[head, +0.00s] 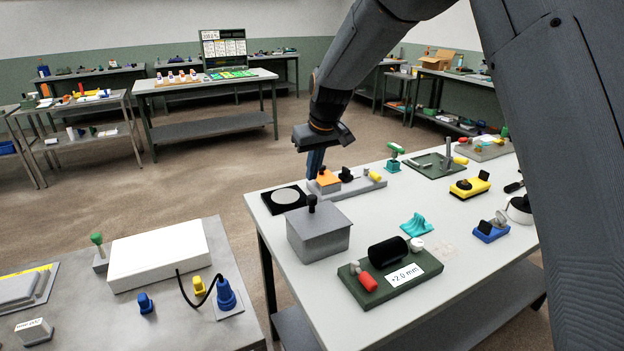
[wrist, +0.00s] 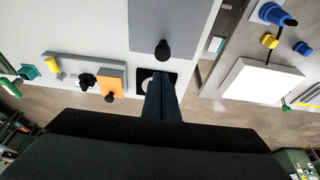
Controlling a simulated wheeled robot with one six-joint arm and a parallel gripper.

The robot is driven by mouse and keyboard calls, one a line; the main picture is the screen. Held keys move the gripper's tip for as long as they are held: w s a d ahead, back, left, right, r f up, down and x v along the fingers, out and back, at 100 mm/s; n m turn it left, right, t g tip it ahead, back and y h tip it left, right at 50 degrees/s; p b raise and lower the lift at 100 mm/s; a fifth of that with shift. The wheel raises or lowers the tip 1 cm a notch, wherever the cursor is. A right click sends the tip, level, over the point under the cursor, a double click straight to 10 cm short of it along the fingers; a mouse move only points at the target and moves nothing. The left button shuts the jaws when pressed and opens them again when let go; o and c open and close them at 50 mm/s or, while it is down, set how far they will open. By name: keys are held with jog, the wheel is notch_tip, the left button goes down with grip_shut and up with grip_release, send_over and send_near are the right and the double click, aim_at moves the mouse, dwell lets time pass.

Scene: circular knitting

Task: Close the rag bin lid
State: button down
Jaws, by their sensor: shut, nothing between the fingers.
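I take the grey box with a slightly wider flat lid to be the rag bin (head: 318,238); it stands near the left edge of the light table. Its lid (head: 330,215) looks level on top, with a black knob (head: 312,203) standing up from it. In the wrist view the grey lid (wrist: 180,18) fills the top middle, and its black knob (wrist: 163,49) is just ahead of my fingers. My gripper (head: 315,172) is shut and empty, pointing down behind the bin. It is apart from the knob; its fingers also show in the wrist view (wrist: 159,85).
A black pad with a grey disc (head: 288,199) lies behind the bin. An orange block (head: 326,180) on a grey fixture is close to my fingers. A green board with a black roller (head: 388,252) is in front right. A gap separates the table from the left bench (head: 90,310).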

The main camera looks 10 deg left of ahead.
jog(key=w+b+v, duration=0.1)
jog(key=b+v, duration=0.2)
jog(key=v, duration=0.6)
jog(key=s+d+f+m+h, duration=0.1)
jog(key=s+d+f+m, duration=0.1)
jog(key=s+d+f, duration=0.45)
jog(key=s+d+f+m, duration=0.1)
jog(key=s+d+f, duration=0.2)
jog(key=d, duration=0.7)
jog(key=s+d+f+m, duration=0.1)
jog(key=s+d+f, duration=0.2)
jog(key=s, duration=0.3)
jog(key=s+d+f+m+g, duration=0.1)
jog(key=s+d+f, duration=0.2)
jog(key=s, duration=0.3)
jog(key=s+d+f+m+g+h, duration=0.1)
jog(key=s+d+f, duration=0.2)
jog(key=s+d, duration=0.2)
jog(key=shift+s+m, duration=0.4)
jog(key=shift+s, duration=0.5)
